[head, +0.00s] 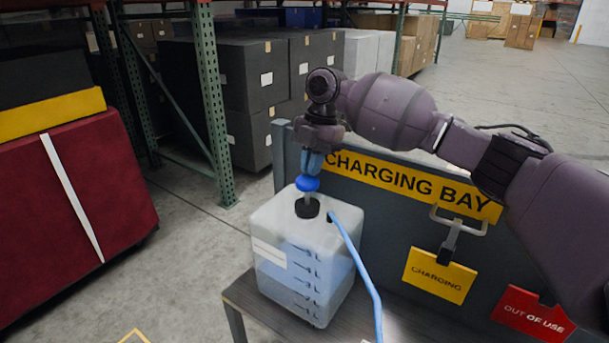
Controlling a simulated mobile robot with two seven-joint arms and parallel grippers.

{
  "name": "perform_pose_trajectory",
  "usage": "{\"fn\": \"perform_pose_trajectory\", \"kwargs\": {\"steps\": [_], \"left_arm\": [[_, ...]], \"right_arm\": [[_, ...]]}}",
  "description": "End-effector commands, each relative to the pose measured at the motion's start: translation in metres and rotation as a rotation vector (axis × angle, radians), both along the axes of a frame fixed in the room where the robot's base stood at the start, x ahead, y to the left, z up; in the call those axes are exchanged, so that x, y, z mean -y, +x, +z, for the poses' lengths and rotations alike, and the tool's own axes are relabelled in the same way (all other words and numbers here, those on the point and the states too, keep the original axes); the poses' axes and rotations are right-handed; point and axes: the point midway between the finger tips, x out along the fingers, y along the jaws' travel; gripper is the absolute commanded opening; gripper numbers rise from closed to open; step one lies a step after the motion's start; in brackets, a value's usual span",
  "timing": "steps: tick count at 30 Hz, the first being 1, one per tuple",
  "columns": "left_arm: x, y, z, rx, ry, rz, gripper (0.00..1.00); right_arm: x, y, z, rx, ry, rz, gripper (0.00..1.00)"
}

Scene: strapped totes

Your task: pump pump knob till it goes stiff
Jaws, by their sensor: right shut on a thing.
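My left gripper is out of the picture.
A grey panel with a yellow CHARGING BAY strip (410,184) stands behind the canister. Yellow CHARGING (439,275) and red OUT OF USE (533,312) signs hang at right. The bench (243,292) edge shows at left. A red strapped tote (70,215) stands far left, with open floor between.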

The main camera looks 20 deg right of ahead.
Motion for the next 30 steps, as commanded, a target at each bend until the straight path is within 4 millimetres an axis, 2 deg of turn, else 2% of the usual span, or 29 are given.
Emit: {"fn": "perform_pose_trajectory", "kwargs": {"steps": [1,11,17,24,30], "left_arm": [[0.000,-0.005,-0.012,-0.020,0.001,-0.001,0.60],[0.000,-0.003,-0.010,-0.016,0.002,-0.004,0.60],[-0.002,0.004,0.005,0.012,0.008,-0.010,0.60],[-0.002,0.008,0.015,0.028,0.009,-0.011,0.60],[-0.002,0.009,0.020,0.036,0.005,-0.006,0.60]], "right_arm": [[0.011,-0.002,-0.048,-0.057,-0.032,-0.019,0.00],[0.012,-0.002,-0.048,-0.058,-0.033,-0.020,0.00],[0.015,-0.001,-0.012,-0.043,-0.029,-0.019,0.00],[0.018,0.000,0.048,-0.015,-0.016,-0.013,0.00],[0.019,0.001,0.087,0.001,-0.008,-0.007,0.00]]}}
